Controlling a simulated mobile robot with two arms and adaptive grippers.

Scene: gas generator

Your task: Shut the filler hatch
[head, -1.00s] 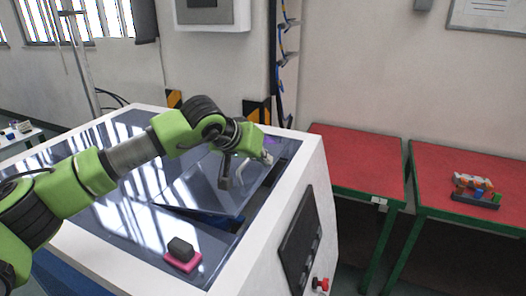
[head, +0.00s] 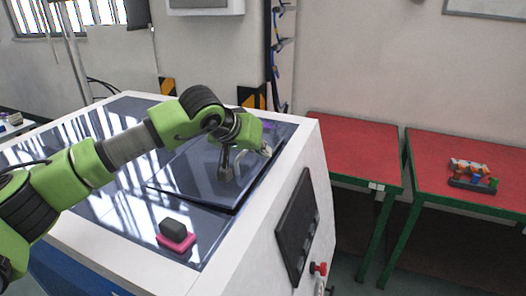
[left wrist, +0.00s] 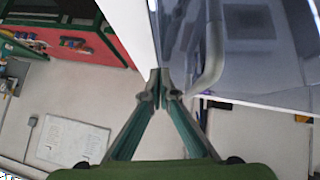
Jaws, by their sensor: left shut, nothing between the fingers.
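The filler hatch (head: 190,180) is a dark glossy panel on top of the white machine. In the head view it lies nearly flat, with a dark line along its front and right edges; I cannot tell whether it is flush. Its curved grey handle (head: 238,165) stands up near its right side. The panel (left wrist: 255,50) and handle (left wrist: 212,50) also show in the left wrist view. My left gripper (head: 265,151) is over the hatch's right part, partly hiding it. Its fingertips (left wrist: 162,84) are shut and empty beside the handle; contact is unclear. My right gripper is not in view.
A dark block on a pink base (head: 174,236) sits on the machine top near its front. The machine's side has a dark panel (head: 297,225) and a red knob (head: 319,268). Two red tables (head: 350,150) stand to the right, one holding colourful parts (head: 472,172).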

